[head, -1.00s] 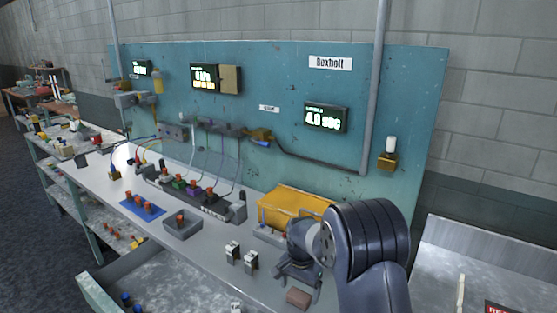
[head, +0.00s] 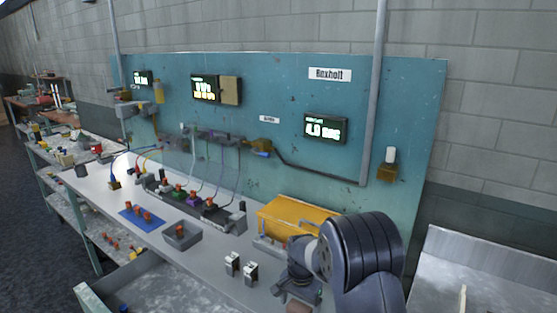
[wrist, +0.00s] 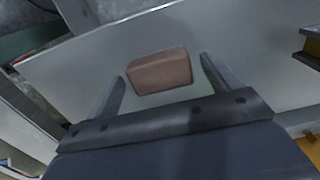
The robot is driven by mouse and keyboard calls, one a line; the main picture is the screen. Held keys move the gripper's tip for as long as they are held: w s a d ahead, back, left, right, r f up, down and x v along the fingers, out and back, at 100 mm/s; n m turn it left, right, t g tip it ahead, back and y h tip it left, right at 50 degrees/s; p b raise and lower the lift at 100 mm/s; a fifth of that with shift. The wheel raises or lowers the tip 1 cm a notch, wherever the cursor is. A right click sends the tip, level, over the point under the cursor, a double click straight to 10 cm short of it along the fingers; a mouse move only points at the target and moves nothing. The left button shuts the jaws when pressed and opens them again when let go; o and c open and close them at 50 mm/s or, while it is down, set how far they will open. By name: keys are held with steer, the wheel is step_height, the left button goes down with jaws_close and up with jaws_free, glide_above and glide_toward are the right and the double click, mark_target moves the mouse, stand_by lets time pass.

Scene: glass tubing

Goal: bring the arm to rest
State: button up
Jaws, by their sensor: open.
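My gripper shows in the wrist view (wrist: 162,85) with its two fingers spread apart. It is open. A brown block (wrist: 160,72) lies on the grey bench top (wrist: 75,95) beyond and between the fingertips in that view; I cannot tell the gap between it and the fingers. In the head view, my arm comes in at the lower right and bends down over the bench, and the gripper (head: 297,292) is partly hidden by my own arm. The block (head: 298,306) shows only in part at the bottom edge.
A yellow bin (head: 290,215) stands just behind my arm. Two small silver-and-black pieces (head: 241,265) stand to its left. A grey tray (head: 182,236), a blue mat (head: 142,217) with orange-topped pieces and a manifold with tubing lie farther left. A teal panel (head: 270,100) rises behind.

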step_height(320, 180, down, 2)
steer(key=shift+b, duration=0.3)
step_height(320, 180, up, 11)
steer(key=shift+f+b, duration=0.1)
steer(key=shift+b, duration=0.6)
steer(key=d+p, duration=0.7)
steer(key=d, duration=1.1)
steer(key=shift+w+d+f+b, duration=0.1)
steer(key=shift+w+f+b, duration=0.05)
steer(key=shift+f+b, duration=0.6)
steer(key=shift+w+d+f+b, duration=0.15)
steer(key=shift+f+b, duration=0.4)
steer(key=shift+f, duration=0.45)
steer(key=shift+w+a+f+b, duration=0.1)
steer(key=shift+w+f+b, duration=0.05)
steer(key=shift+f+b, duration=0.6)
